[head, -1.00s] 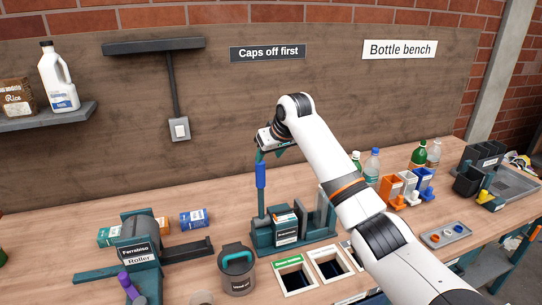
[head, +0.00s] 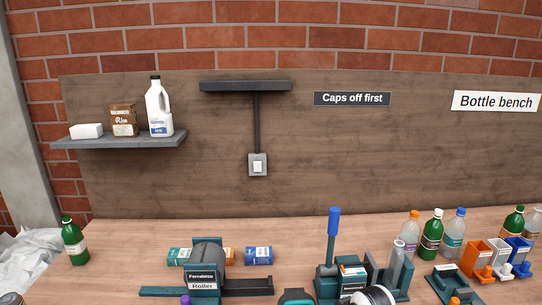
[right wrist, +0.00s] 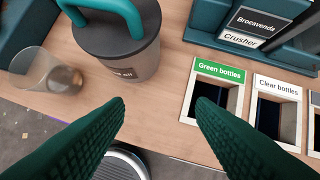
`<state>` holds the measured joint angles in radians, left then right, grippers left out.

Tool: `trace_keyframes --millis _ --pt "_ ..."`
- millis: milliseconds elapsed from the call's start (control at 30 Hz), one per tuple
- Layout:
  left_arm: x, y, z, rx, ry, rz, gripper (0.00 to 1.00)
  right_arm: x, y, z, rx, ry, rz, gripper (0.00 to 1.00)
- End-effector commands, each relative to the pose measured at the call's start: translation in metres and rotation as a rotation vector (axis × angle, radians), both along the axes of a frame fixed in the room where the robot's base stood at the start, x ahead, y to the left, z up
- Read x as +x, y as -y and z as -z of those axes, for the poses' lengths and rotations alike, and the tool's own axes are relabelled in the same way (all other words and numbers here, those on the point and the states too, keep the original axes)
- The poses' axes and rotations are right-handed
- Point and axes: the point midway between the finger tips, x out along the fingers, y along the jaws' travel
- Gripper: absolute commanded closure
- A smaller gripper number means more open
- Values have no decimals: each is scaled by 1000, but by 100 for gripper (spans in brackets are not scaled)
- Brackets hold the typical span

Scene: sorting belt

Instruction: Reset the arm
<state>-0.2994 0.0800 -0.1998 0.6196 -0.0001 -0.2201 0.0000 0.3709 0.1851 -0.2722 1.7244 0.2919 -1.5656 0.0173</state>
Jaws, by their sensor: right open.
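My right gripper (right wrist: 160,106) shows in the right wrist view, with its two dark green fingers spread apart and nothing between them. It hangs over the front edge of the bench, in front of a grey canister (right wrist: 128,62) with a teal handle and left of the green bottles opening (right wrist: 208,95). In the head view a small white part of my arm shows at the bottom edge; the right gripper itself is out of that view. My left gripper is in neither view. The crusher's blue lever handle (head: 333,222) stands upright with no gripper on it.
The crusher (right wrist: 262,35) is behind the bin openings. In the head view the roller (head: 202,280) is left of the crusher, and several bottles (head: 431,238) stand to its right. A shelf (head: 120,141) hangs at left.

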Motion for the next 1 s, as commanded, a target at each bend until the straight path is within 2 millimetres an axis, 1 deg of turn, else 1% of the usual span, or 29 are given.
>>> trace_keyframes --millis 33,67,100,167,200,300,400,600,900,1000 --pt "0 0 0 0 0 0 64 -34 -1 20 3 -22 3 50" --pt "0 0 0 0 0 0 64 -52 -1 28 3 -29 8 50" --pt "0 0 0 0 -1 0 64 -76 0 38 2 -40 14 50" --pt "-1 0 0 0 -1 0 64 -110 3 48 -2 -54 28 50" --pt "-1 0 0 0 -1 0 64 -131 5 52 -6 -63 38 50" --pt "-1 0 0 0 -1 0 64 -172 11 57 -15 -79 60 50" --pt "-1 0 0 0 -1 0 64 -203 17 57 -24 -92 77 50" --pt "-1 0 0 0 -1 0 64 -251 27 53 -43 -115 109 50" --pt "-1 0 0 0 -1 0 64 -303 40 39 -73 -142 149 50" --pt "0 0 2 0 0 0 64 -294 38 63 -75 -150 146 50"
